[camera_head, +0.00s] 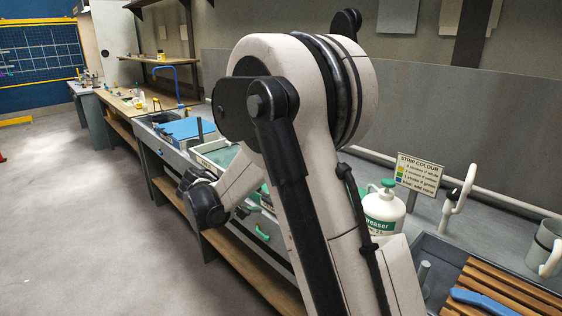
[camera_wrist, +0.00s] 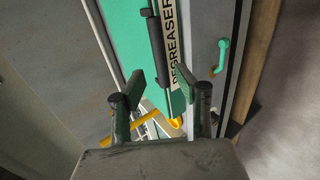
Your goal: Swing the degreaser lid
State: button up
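In the wrist view, a green panel (camera_wrist: 124,35) bears a DEGREASER label (camera_wrist: 173,40), with a black bar (camera_wrist: 155,48) alongside it. It looks like the degreaser lid. My gripper (camera_wrist: 160,77) is open, its two green-grey fingers spread with no object held between them. A yellow bar (camera_wrist: 142,122) shows beyond and between the fingers; I cannot tell whether they touch anything. In the head view my arm hides much of the bench, and a green surface (camera_head: 222,155) in a pale frame shows left of it. My fingertips cannot be made out there.
A green handle (camera_wrist: 221,55) sits on the grey front in the wrist view. In the head view, a white degreaser jug (camera_head: 383,212), a sign (camera_head: 418,174), a grey mug (camera_head: 543,250) and a blue-handled tool (camera_head: 482,300) stand or lie at the right.

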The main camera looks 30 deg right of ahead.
aim_at(273, 205)
jog(key=b+x, duration=0.1)
jog(key=x, duration=0.7)
jog(key=shift+f, duration=0.1)
grip_shut()
